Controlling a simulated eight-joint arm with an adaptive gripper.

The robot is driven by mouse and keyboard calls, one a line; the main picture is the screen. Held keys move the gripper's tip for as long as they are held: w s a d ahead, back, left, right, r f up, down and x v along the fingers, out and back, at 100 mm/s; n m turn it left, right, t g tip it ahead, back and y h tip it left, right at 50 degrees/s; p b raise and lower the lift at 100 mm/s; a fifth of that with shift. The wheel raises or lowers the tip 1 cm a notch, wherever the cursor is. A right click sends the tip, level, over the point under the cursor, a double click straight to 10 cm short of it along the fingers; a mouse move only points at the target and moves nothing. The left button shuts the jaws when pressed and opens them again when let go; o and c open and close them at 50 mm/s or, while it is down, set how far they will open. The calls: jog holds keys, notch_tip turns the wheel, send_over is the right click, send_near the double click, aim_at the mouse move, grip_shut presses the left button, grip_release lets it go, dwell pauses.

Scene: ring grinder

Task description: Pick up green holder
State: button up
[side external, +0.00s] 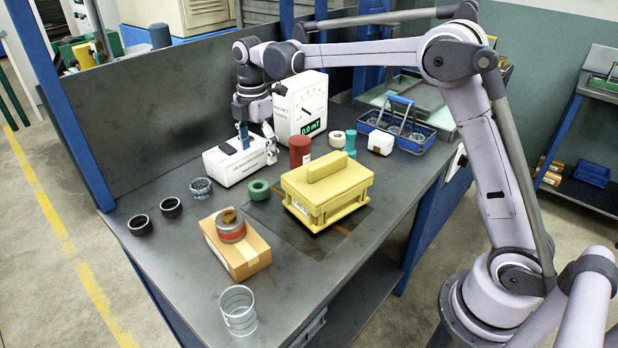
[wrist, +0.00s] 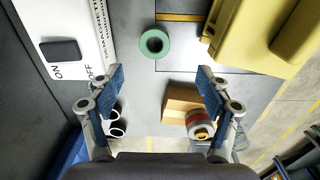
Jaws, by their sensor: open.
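The green holder (side external: 258,190) is a small ring with a hole through its middle. It lies on the dark table between the white box and the yellow block. In the wrist view the green holder (wrist: 145,37) shows near the top, slightly left of centre, beyond my fingertips. My gripper (side external: 257,138) is above the white box in the side view, up and back from the holder. In the wrist view my gripper (wrist: 160,76) has its blue-padded fingers spread wide, with nothing between them.
The white box (side external: 222,168) stands behind the holder, and the yellow block (side external: 325,190) stands close on its right. A red cylinder (side external: 300,150) is behind. A cardboard box (side external: 247,262) with a grey-red roll (side external: 231,230) is in front. Dark rings (side external: 140,225) lie left.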

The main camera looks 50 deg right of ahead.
jog(key=f, duration=0.1)
send_over(259, 185)
jog(key=f, duration=0.5)
jog(key=shift+s, duration=0.25)
jog(key=shift+w+f, duration=0.15)
jog(key=shift+f, duration=1.15)
jog(key=shift+w+f, duration=0.15)
jog(key=shift+f, duration=1.15)
jog(key=shift+c, duration=0.4)
jog(key=c, duration=1.2)
